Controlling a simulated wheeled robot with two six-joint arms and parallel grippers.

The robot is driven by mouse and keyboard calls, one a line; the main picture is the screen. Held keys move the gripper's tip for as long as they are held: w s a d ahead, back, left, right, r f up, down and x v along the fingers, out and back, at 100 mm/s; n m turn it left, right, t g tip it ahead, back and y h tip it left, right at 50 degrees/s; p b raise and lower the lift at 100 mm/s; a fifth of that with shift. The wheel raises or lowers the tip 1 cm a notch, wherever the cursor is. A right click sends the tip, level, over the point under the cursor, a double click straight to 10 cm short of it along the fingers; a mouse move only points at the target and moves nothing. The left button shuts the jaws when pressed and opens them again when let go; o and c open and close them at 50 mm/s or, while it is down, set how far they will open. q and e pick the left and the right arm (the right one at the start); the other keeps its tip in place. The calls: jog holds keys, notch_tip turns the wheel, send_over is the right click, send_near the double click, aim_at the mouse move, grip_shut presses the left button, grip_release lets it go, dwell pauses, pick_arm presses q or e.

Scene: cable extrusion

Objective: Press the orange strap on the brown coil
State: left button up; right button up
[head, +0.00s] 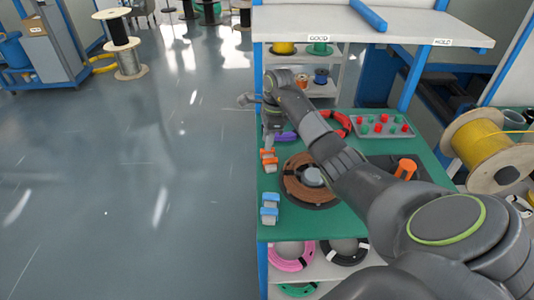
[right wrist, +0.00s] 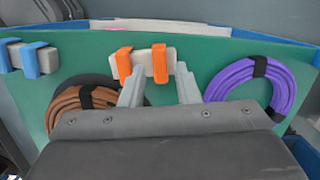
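The orange strap, a pale block with two orange clips, lies on the green table's left edge in the head view (head: 269,160). It also shows in the right wrist view (right wrist: 159,64). The brown coil (head: 294,192) lies flat on a dark round disc, right of the strap and apart from it. My arm hides part of it. In the right wrist view the coil (right wrist: 66,112) has black bands and is partly covered by the gripper body. My right gripper (right wrist: 160,88) is open and empty, its fingers pointing at the orange strap. My left gripper is not in view.
A blue-clipped block (head: 269,209) lies near the table's left front edge. A purple coil (right wrist: 236,90) lies right of the orange strap in the wrist view. A red coil (head: 342,119), a tray of red and green pieces (head: 381,127) and an orange upright piece (head: 407,168) stand farther right.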

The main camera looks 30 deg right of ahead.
aim_at(266, 153)
jog(key=shift+f+b, duration=1.25)
jog(key=shift+f, duration=0.25)
jog(key=shift+r, duration=0.2)
jog(key=shift+r, duration=0.1)
jog(key=c, duration=0.6)
notch_tip(266, 153, up, 8)
jog(key=p, duration=0.4)
jog(key=shift+p, duration=0.35)
